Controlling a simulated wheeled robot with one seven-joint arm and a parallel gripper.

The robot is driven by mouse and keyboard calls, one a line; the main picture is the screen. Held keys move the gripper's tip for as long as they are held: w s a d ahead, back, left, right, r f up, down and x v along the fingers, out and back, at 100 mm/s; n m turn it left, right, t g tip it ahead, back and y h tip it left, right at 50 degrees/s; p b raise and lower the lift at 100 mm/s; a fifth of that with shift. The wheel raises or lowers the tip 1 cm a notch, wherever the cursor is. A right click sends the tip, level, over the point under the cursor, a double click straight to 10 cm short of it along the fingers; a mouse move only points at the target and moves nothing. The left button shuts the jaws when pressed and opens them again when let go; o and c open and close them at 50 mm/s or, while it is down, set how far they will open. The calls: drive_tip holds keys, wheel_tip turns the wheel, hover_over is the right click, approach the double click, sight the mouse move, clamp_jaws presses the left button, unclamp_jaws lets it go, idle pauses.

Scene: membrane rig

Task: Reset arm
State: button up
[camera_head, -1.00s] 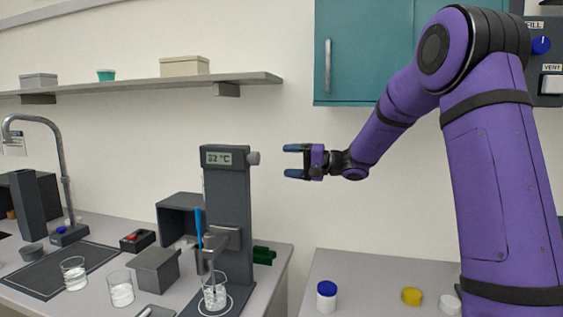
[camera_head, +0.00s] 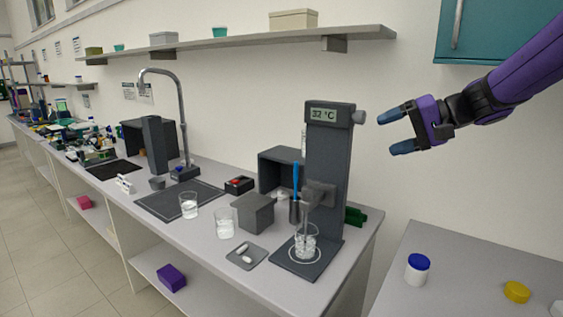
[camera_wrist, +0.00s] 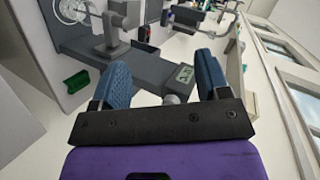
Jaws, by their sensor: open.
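My gripper (camera_head: 396,130) is open and empty. It is raised in the air to the right of the dark grey stand (camera_head: 328,170), level with its display, which reads 32 °C. My purple arm comes in from the upper right. In the wrist view, my gripper (camera_wrist: 166,80) shows two blue fingers spread apart with nothing between them at the tips. Beyond them lie the stand's display (camera_wrist: 182,78) and its round grey knob (camera_wrist: 176,99). The gripper appears apart from the stand and its knob.
A beaker (camera_head: 305,241) stands on the stand's base. More beakers, a grey box (camera_head: 253,212) and a tap (camera_head: 178,120) are on the bench. A blue-lidded jar (camera_head: 418,269) and a yellow lid (camera_head: 517,291) are on the right counter.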

drive_tip(key=s+d+f+h, duration=0.1)
drive_tip(key=s+h, duration=0.3)
drive_tip(key=s, duration=0.5)
drive_tip(key=s+d+f+n+h, duration=0.1)
drive_tip(key=s+d+f+h, duration=0.1)
drive_tip(key=s, duration=0.7)
drive_tip(key=s+d+f+n+h, duration=0.1)
drive_tip(key=s+d+h, duration=0.2)
drive_tip(key=s, duration=0.7)
drive_tip(key=h, duration=0.2)
drive_tip(key=shift+f+h, duration=0.3)
